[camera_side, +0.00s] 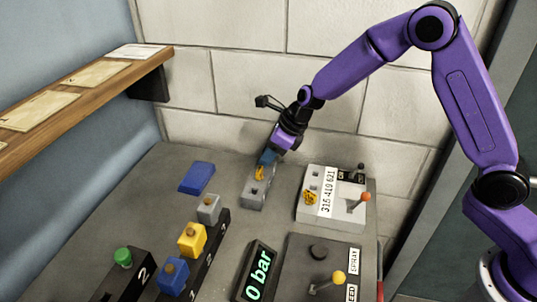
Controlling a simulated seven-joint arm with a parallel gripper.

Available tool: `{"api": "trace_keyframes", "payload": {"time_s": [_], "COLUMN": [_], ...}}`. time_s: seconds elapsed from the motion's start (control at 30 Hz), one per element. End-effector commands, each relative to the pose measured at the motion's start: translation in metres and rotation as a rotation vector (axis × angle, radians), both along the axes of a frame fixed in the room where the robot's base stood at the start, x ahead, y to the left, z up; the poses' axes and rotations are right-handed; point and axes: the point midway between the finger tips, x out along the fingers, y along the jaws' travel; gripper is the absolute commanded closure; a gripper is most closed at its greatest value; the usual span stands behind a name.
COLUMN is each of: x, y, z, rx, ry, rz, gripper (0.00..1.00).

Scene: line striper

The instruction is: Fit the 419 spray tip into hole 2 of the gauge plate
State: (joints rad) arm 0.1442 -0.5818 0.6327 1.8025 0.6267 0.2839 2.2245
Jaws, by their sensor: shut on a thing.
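My gripper (264,163) points down over a grey block (254,199) at the back middle of the table, which looks like the gauge plate. It is shut on a small yellow piece (259,173), apparently the spray tip, at the top of this block. I cannot read a number on the piece or tell whether it sits in a hole or just above one. A dark opening shows in the block's top, nearer the camera. The hole numbers cannot be made out.
Right of the block stands a light box (327,215) labelled 315 419 621, with another yellow piece (310,198) and an orange-knobbed lever (365,197). A blue pad (197,177) lies left. A black rack (211,247) holds grey, yellow and blue blocks. A display (258,270) reads 0 bar.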

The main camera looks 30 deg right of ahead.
Motion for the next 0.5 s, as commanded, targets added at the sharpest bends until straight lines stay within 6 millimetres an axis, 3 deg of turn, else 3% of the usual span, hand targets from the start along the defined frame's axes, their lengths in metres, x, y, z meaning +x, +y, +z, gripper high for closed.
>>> {"api": "trace_keyframes", "payload": {"time_s": [0.5], "x": [0.0001], "y": [-0.0004], "z": [0.0079], "rx": [0.0], "ry": [0.0], "rz": [-0.001], "gripper": [0.92]}}
